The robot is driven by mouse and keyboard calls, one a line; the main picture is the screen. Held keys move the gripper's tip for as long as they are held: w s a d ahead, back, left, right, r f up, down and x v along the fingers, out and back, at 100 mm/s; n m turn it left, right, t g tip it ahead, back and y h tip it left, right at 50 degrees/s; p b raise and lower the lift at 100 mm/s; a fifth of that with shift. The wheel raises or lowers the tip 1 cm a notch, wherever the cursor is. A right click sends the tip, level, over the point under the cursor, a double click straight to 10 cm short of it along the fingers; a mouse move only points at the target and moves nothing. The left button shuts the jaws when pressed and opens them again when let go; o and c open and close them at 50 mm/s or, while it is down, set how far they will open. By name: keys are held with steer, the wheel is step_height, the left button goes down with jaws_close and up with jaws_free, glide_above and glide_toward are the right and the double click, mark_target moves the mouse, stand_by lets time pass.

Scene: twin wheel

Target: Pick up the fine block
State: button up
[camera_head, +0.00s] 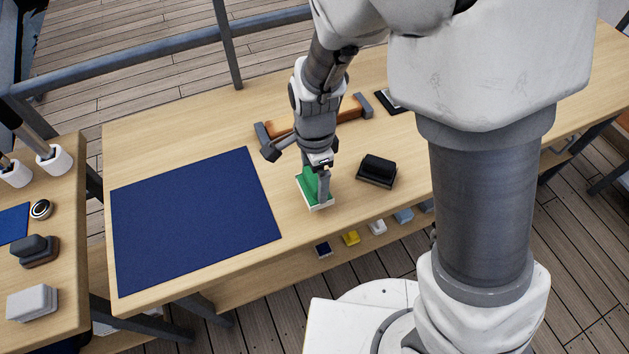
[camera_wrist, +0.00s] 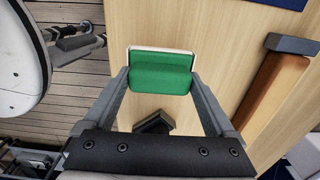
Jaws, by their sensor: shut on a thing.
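A green block with a white base (camera_head: 309,186) is at the front middle of the wooden table (camera_head: 170,131); it also shows in the wrist view (camera_wrist: 160,78). I take it for the fine block, though no label shows. My gripper (camera_head: 319,192) points down at it, with one finger on each side, and is shut on it. In the wrist view both fingertips of my gripper (camera_wrist: 159,76) flank the green part. Whether the block rests on the table or is slightly raised, I cannot tell.
A dark block on a dark base (camera_head: 377,170) stands just right of the green one. A brown bar with grey ends (camera_head: 352,108) lies behind my gripper. A blue mat (camera_head: 195,220) covers the left. A side table (camera_head: 60,270) holds cups and more blocks.

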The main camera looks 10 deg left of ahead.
steer(key=d+r, duration=0.8)
steer(key=d, duration=0.3)
steer(key=shift+w+d+p, duration=0.3)
steer(key=shift+w+d, duration=0.05)
steer(key=shift+w, duration=0.05)
